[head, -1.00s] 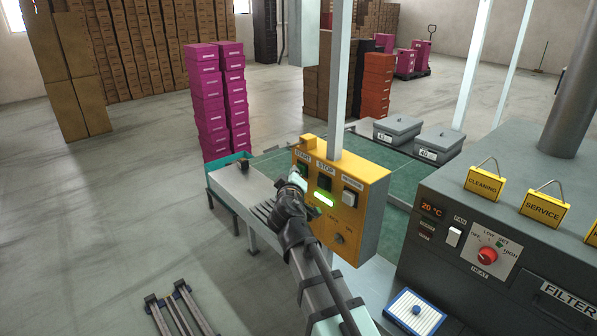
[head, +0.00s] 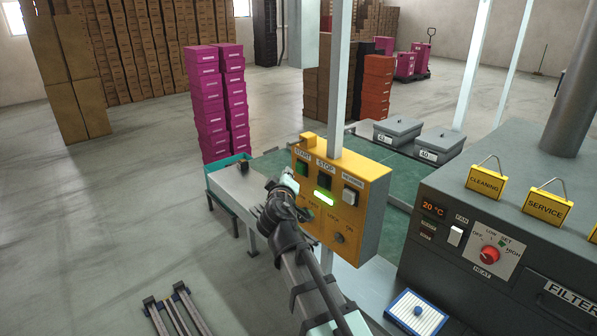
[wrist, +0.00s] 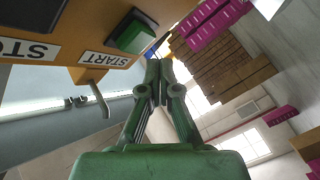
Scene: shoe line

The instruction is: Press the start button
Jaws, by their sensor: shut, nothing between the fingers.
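The yellow control panel (head: 364,205) stands on a post in the middle of the head view. The green start button (head: 302,168) is at its upper left, under the START label. In the wrist view the start button (wrist: 135,33) is a green block on the panel, beside the START label (wrist: 103,59). My gripper (head: 289,176) is in front of the panel's left side, at the start button's lower left. In the wrist view its shut, empty fingers (wrist: 158,66) end close to the button; I cannot tell whether they touch it.
A lit green indicator (head: 324,198) is below. A grey machine (head: 480,265) stands at the right. Magenta boxes (head: 209,105) are stacked behind. The floor at left is open.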

